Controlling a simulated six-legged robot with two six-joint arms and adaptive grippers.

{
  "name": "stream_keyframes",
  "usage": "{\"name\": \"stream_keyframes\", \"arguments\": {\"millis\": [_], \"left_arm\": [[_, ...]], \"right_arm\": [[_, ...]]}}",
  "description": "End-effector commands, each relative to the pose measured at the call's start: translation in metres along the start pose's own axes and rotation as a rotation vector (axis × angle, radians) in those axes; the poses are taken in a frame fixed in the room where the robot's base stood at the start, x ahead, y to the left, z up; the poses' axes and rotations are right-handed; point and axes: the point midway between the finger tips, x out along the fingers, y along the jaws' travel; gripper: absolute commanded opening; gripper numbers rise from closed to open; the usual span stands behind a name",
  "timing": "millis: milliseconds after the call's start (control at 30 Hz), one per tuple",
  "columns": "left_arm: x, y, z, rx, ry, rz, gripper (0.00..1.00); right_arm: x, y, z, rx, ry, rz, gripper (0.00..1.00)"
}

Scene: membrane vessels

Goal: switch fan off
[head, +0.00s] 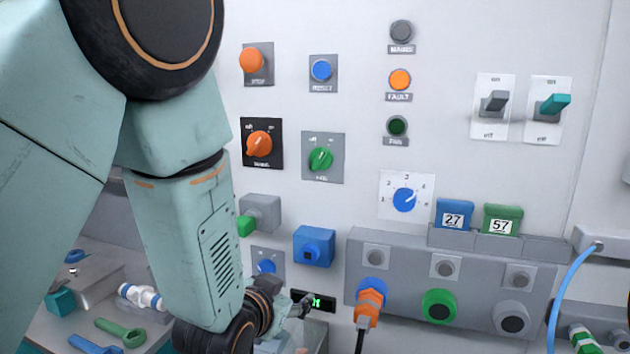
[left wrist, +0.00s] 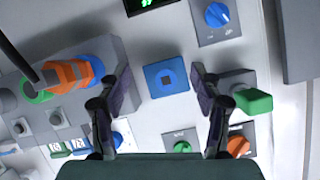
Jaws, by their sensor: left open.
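The fan switch is a green rotary knob (head: 321,159) on a grey plate marked off and on, in the middle of the white panel. Its pointer seems to tilt up and right, toward on. In the left wrist view the green knob (left wrist: 182,147) shows at the bottom, partly hidden by the gripper body. The fan lamp (head: 397,126) looks dark green. My left gripper (head: 300,308) is low in front of the panel, below the knob and apart from it. In the wrist view its fingers (left wrist: 162,76) are spread and empty, on either side of a blue block.
An orange knob (head: 259,144) is left of the fan knob. A blue block (head: 314,246) and a grey block with a green end (head: 260,213) stick out below. A grey connector box (head: 400,262) with an orange plug (head: 369,300) is at right. Two lever switches (head: 495,104) are upper right.

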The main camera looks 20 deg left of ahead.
Motion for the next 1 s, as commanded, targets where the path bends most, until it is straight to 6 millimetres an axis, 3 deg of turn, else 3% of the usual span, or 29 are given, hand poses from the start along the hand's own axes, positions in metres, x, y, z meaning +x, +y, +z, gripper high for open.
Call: {"name": "stream_keyframes", "arguments": {"millis": [33,200,400,567,1000], "left_arm": [[-0.01,-0.01,-0.04,0.02,0.051,-0.012,0.65],[-0.028,-0.029,-0.127,0.099,0.209,-0.057,0.65],[-0.046,-0.042,-0.193,0.194,0.36,-0.113,0.65],[-0.045,-0.044,-0.205,0.244,0.409,-0.139,0.65],[0.008,-0.049,-0.228,0.244,0.407,-0.138,0.65]], "right_arm": [[-0.023,0.0,0.0,0.0,0.0,0.0,0.66],[-0.056,0.0,0.0,0.0,0.0,0.0,0.66],[-0.074,-0.001,0.0,0.0,0.0,0.0,0.66],[-0.073,-0.001,0.0,0.0,0.0,0.0,0.66],[-0.088,-0.001,0.0,0.0,0.0,0.0,0.66]]}}
